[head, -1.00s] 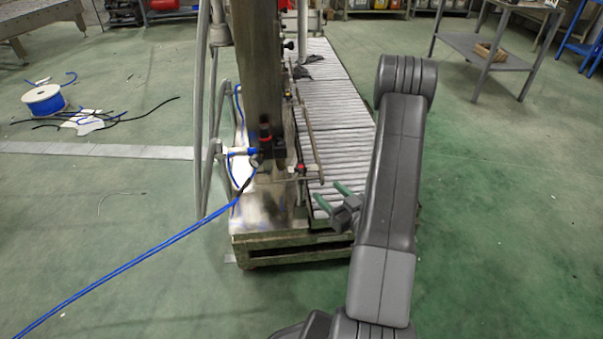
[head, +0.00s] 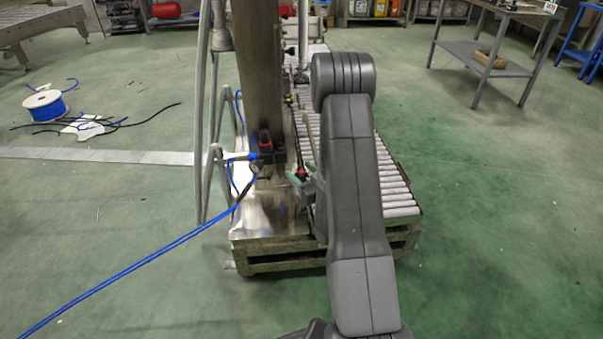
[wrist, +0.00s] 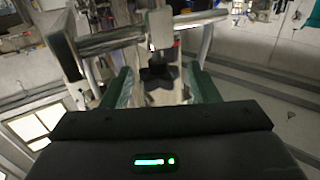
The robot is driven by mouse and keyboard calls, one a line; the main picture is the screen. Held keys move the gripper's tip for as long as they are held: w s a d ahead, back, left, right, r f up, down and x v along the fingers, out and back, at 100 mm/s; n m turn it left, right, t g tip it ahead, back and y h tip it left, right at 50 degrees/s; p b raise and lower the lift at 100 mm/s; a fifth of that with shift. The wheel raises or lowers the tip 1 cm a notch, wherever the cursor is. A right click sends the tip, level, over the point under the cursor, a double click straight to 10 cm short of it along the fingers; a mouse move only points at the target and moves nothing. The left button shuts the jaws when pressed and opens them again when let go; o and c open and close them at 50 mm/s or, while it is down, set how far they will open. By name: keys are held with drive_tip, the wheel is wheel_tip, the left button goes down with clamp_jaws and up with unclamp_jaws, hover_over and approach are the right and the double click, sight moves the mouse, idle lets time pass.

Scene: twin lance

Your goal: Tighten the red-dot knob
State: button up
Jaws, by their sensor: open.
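A dark, lobed knob (wrist: 159,74) is in the middle of the wrist view, in front of a pale bracket. A small red mark shows on the bar above it; I cannot make out a red dot on the knob's face. In the head view a small black-and-red knob (head: 301,173) sits at the near end of the guide rail beside the rollers. My gripper (wrist: 159,84) is open, with a green finger on each side of the lobed knob and gaps between. In the head view my gripper (head: 302,182) is at the rail knob, partly hidden by my arm.
The roller conveyor (head: 396,190) lies behind and right of my arm. A steel post (head: 262,70) with a black-and-red fitting (head: 265,145) stands just left of the gripper. Blue hoses (head: 130,266) run to the lower left.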

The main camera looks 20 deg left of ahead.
drive_tip(key=shift+w+a, duration=0.1)
drive_tip(key=shift+a, duration=0.1)
drive_tip(key=shift+c, duration=0.2)
drive_tip(key=c, duration=0.9)
drive_tip(key=shift+c, duration=0.2)
